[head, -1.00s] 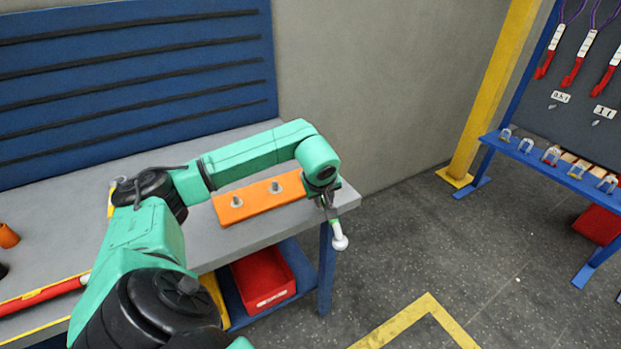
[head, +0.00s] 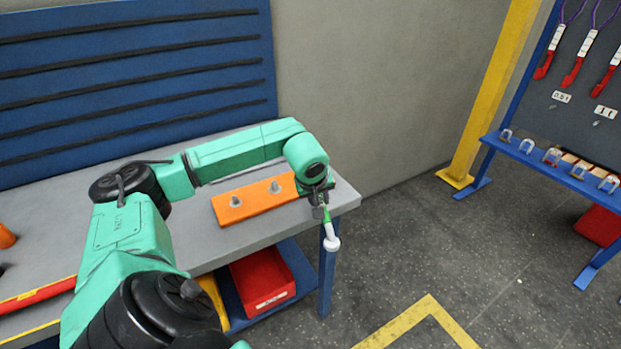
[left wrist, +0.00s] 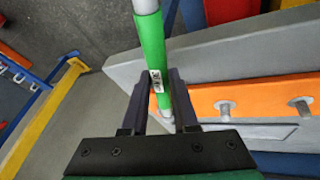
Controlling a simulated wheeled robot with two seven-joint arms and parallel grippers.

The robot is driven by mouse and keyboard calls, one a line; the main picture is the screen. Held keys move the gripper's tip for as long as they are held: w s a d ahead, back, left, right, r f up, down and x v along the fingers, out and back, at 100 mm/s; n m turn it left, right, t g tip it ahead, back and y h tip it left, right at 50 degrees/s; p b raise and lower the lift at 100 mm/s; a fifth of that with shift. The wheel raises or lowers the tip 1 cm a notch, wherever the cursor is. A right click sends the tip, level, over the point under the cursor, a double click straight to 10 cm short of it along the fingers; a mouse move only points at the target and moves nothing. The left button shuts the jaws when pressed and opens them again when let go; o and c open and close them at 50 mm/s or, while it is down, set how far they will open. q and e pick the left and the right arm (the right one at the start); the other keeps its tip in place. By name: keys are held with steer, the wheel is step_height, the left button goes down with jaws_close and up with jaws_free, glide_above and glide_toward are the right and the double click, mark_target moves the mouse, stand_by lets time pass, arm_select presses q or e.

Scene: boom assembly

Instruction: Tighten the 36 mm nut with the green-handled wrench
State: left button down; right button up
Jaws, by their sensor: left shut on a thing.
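My left gripper (head: 321,205) is at the right front corner of the workbench, shut on the green-handled wrench (head: 331,234). In the left wrist view the fingers (left wrist: 164,98) grip the green handle (left wrist: 150,45), which carries a small white label; its far end is grey-white. The rest of the wrench is hidden or out of view. An orange plate (head: 245,203) lies on the bench left of the gripper, with two grey bolts or nuts, a left one (head: 236,200) and a right one (head: 274,186). Their sizes cannot be read. My right gripper is not in view.
The grey workbench (head: 215,262) has a blue slotted back panel (head: 140,70). A red bin (head: 262,280) sits on its lower shelf. A red tool (head: 40,293) lies at the left. A blue rack (head: 560,170) with shackles stands right; floor between is clear.

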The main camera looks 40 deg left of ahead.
arm_select(q)
steer(key=shift+s+a, duration=0.2)
steer(key=shift+s+a+m+b, duration=0.3)
steer(key=shift+s+m+b, duration=0.1)
steer(key=shift+m+b, duration=0.2)
steer(key=shift+s+a+f+h+b, duration=0.1)
steer(key=shift+s+a+h+b, duration=0.15)
steer(key=shift+a+h+b, duration=0.1)
steer(key=shift+s+m, duration=0.1)
steer(key=shift+m, duration=0.2)
